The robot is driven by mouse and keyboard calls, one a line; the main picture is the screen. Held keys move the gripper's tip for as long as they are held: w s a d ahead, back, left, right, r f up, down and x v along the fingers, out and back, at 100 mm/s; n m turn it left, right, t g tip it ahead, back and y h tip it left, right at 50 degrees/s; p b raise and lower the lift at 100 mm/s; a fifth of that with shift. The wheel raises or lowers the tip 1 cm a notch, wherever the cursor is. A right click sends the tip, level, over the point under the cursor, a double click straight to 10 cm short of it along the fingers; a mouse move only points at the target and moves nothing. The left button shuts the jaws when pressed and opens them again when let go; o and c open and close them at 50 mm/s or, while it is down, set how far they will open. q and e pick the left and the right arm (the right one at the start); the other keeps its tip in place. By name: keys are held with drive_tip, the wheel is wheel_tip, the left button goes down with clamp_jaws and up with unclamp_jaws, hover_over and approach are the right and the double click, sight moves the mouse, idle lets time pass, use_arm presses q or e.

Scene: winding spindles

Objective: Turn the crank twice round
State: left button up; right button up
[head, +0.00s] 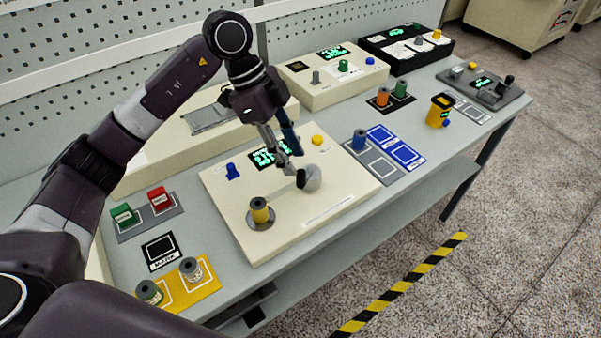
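The winding unit is a cream box (344,193) in the middle of the bench. On its top, a round light grey part (311,178), which looks like the crank, sits right of centre. A yellow spool (259,211) stands on a round grey base at its front left. My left gripper (299,172) reaches down from above, its fingertips at the left side of the grey part. The fingers overlap it in view, so I cannot tell whether they grip it, and they hide some of it. My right gripper is not in view.
A yellow tray (209,284) with two spools is at the front left.

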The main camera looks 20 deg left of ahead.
sight(300, 171)
use_arm(q)
drive_tip(key=p+x, duration=0.1)
drive_tip(key=x, duration=0.4)
drive_tip(key=shift+d+f, duration=0.1)
drive_tip(key=shift+f, duration=0.2)
clamp_jaws()
